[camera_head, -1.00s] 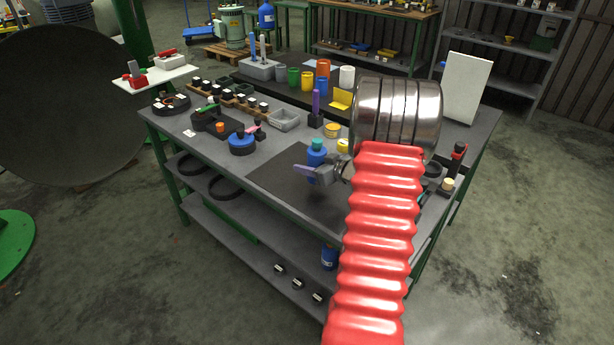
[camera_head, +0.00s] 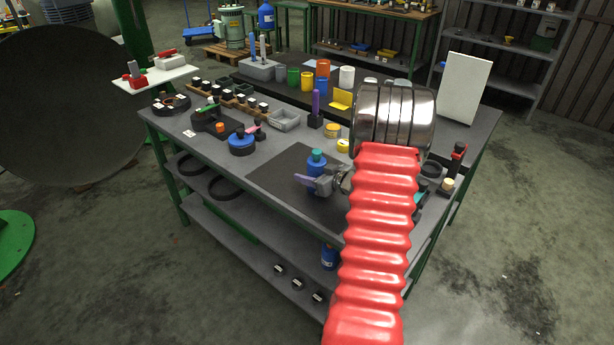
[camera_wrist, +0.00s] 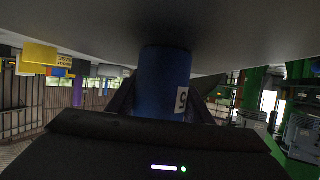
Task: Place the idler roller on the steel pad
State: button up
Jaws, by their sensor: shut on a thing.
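The idler roller appears to be the blue cylinder with a teal top (camera_head: 317,172), upright over the dark mat (camera_head: 268,176) at the bench's front. My gripper (camera_head: 322,181) is shut around it from the near right side. In the wrist view, which looks upside down, the blue body (camera_wrist: 163,85) with a white label sits between the dark fingers. Its end meets the grey surface in the picture; I cannot tell whether it touches. I cannot surely pick out the steel pad.
A blue round part (camera_head: 241,146) lies left of the mat. A purple post (camera_head: 315,108), a yellow ring (camera_head: 332,130) and a grey tray (camera_head: 284,120) stand behind. A white panel (camera_head: 463,88) rises at the bench's right. My red arm cover hides part of the bench's right side.

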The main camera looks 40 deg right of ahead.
jog(key=o, duration=1.4)
jog(key=shift+f, duration=0.1)
jog(key=shift+s+r, duration=0.2)
jog(key=v, duration=1.1)
jog(key=shift+s, duration=0.3)
jog(key=shift+r, duration=0.1)
